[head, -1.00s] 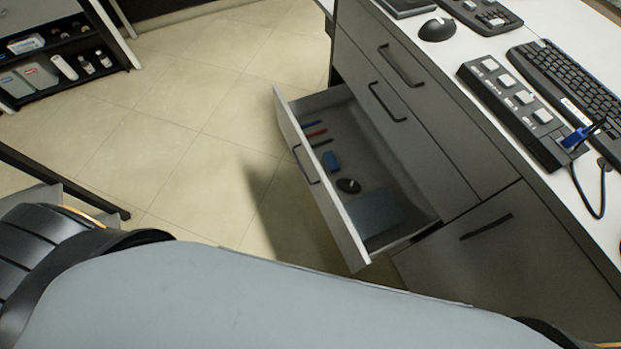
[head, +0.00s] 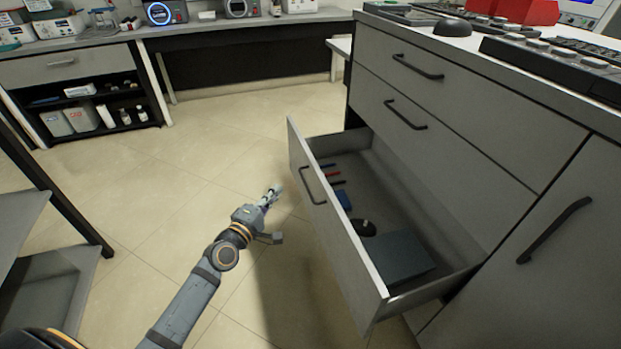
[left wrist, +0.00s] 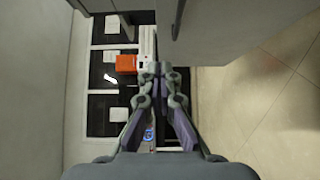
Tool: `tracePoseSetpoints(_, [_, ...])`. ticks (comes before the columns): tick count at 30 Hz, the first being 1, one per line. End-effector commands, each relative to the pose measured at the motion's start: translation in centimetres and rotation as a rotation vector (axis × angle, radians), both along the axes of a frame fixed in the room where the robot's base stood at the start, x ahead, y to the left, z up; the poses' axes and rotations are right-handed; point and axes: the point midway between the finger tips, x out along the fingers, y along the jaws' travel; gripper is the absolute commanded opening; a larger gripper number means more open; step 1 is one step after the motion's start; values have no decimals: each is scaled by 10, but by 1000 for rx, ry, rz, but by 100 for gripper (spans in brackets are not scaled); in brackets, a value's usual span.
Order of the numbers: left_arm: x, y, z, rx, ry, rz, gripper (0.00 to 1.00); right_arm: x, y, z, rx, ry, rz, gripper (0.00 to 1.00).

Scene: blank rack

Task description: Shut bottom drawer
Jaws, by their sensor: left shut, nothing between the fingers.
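The bottom drawer (head: 330,225) of the grey cabinet (head: 440,120) is pulled well out in the head view. Its front panel faces left and has a dark bar handle (head: 312,187). My left gripper (head: 274,192) is shut and empty, to the left of the drawer front and apart from it. In the left wrist view the shut fingertips (left wrist: 159,70) point past grey panels, and I cannot tell for sure which panel is the drawer front. My right gripper is in neither view.
The drawer holds a dark flat box (head: 397,256), a black mouse (head: 364,227), a blue item and several pens. The middle drawer (head: 405,115) is shut. Tiled floor (head: 215,130) is clear left of the drawer. A dark shelf unit (head: 90,105) stands at the back left.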

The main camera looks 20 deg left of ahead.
Motion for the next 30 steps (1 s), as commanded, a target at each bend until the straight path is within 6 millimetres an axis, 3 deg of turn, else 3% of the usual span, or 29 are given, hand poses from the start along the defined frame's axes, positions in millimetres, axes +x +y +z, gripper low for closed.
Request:
tracePoseSetpoints(14, [95,-20,-1,-1,-1,0,0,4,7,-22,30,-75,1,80])
tracePoseSetpoints(21, [110,-47,-1,2,3,-1,0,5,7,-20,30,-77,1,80])
tracePoseSetpoints(30, [113,-51,-1,4,2,-1,0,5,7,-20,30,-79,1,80])
